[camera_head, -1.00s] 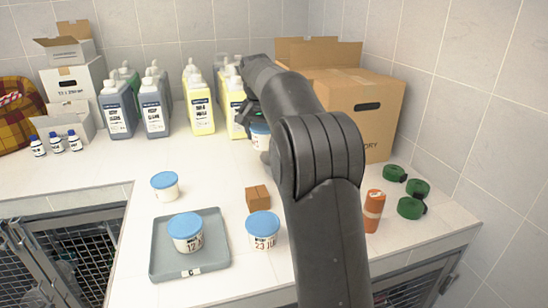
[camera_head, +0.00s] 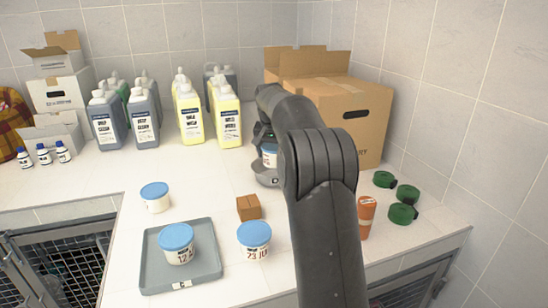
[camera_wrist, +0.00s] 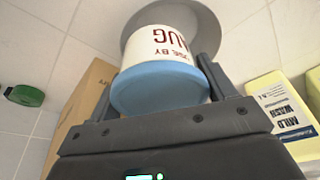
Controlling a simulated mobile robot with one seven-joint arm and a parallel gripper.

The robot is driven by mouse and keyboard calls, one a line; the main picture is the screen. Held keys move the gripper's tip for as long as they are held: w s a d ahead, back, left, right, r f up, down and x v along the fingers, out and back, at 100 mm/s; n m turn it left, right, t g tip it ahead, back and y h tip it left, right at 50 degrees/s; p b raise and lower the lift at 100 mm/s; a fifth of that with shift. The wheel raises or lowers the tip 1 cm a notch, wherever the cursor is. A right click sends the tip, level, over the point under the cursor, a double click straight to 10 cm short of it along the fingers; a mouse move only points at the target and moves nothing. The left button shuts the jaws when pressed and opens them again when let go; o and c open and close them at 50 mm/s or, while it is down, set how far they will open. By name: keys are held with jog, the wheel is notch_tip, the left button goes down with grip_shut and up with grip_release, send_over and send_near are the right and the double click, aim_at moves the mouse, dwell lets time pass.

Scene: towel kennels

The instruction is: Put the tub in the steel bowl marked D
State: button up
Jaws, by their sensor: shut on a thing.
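A white tub with a blue lid (camera_wrist: 160,88) is held between the two fingers of my gripper (camera_head: 263,134). In the wrist view its label shows "AUG" upside down. In the head view the held tub (camera_head: 270,156) is partly hidden by my arm. A steel bowl (camera_head: 265,179) sits just below it on the counter, also partly hidden. In the wrist view the bowl (camera_wrist: 200,22) shows beyond the tub. I cannot tell whether the tub touches the bowl. No letter D is visible on the bowl.
A grey tray (camera_head: 153,278) holds another blue-lidded tub (camera_head: 178,250). Two more tubs (camera_head: 155,203) (camera_head: 254,245) and a brown block (camera_head: 248,207) stand nearby. Yellow bottles (camera_head: 227,125) and a cardboard box (camera_head: 350,120) flank the bowl area. Green rolls (camera_head: 403,214) lie right.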

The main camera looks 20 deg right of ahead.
jog(key=shift+f, duration=0.85)
jog(key=shift+f, duration=0.35)
jog(key=shift+f, duration=0.15)
jog(key=o, duration=1.1)
